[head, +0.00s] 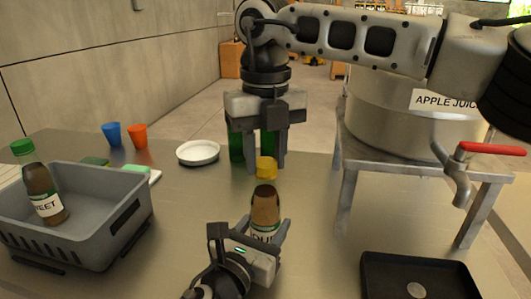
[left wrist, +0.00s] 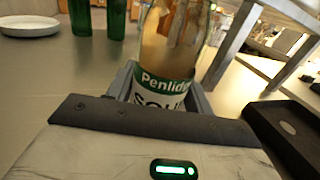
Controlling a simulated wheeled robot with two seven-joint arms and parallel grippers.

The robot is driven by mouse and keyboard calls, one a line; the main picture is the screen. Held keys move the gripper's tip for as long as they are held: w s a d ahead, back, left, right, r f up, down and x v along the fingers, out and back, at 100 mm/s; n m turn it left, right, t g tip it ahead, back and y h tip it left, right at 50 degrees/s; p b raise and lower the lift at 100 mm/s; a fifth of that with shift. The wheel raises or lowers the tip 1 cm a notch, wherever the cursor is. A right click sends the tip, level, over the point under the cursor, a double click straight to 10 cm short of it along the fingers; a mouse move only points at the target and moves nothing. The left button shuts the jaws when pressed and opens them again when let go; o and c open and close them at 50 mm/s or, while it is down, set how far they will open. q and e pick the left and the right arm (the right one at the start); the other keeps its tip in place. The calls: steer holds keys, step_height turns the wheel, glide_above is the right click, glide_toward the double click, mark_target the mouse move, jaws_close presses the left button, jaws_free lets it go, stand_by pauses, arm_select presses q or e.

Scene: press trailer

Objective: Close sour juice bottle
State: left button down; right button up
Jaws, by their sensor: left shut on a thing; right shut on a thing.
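The sour juice bottle (head: 266,207) stands upright, brown, with a white and green label, and its mouth is uncapped. My left gripper (head: 265,231) is shut around its label area. In the left wrist view the bottle (left wrist: 167,65) stands between the fingers, its label partly reading "Penlid" and "SOU"; its top is out of that frame. My right gripper (head: 266,157) points down and is shut on a yellow cap (head: 266,169). The cap is just above the bottle mouth in the head view, with a small gap seeming to show between them.
Green bottles (head: 236,145) stand behind the right gripper, near a white plate (head: 198,152). A grey basket (head: 125,190) at left holds a green-capped bottle (head: 42,192). Blue (head: 112,134) and orange (head: 138,135) cups stand behind. A black tray (head: 385,268) and the juice tank's stand (head: 345,200) are at right.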

steer(key=shift+m, duration=0.3)
steer(key=o, duration=1.2)
steer(key=shift+c, duration=0.2)
step_height(320, 180, up, 12)
arm_select(q)
steer(key=c, duration=0.5)
jaws_free()
